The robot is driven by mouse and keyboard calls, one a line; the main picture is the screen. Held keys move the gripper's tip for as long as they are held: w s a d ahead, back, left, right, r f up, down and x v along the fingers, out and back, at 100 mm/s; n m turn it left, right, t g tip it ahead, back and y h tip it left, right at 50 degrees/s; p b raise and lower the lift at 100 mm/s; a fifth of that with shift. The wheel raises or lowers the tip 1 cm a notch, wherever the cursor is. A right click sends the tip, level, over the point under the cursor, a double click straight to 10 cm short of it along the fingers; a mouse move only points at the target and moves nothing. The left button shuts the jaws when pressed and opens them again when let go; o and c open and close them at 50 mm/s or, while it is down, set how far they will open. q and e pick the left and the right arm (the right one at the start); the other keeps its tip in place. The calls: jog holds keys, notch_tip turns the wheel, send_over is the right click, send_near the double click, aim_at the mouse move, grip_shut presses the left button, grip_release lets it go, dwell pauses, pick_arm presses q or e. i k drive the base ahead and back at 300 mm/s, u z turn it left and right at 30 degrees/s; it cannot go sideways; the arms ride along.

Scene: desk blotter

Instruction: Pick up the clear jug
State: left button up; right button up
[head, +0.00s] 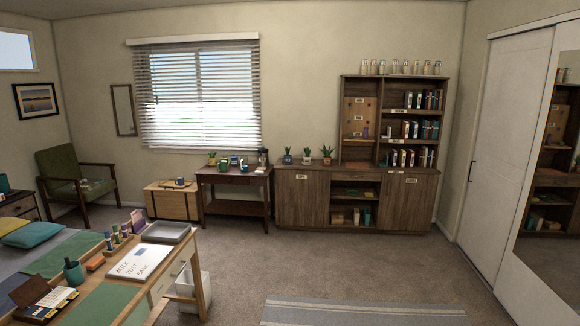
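I cannot make out a clear jug for certain. A dark-topped, jar-like vessel (263,157) stands at the right end of the small dark side table (233,179) under the window; it is too small to tell whether it is clear or a jug. Several clear glass bottles or jars (405,67) stand in a row on top of the tall wooden shelf unit (445,85). Neither of my grippers is in view.
A desk (190,250) with a grey tray (166,232), a white lettered board (140,262) and green mats fills the lower left. A white bin (192,290) stands beside it. Open carpet (300,260) lies before the low cabinet (303,198); a striped rug (360,312) is nearest.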

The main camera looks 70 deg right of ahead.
aim_at(244, 161)
jog(key=z, duration=2)
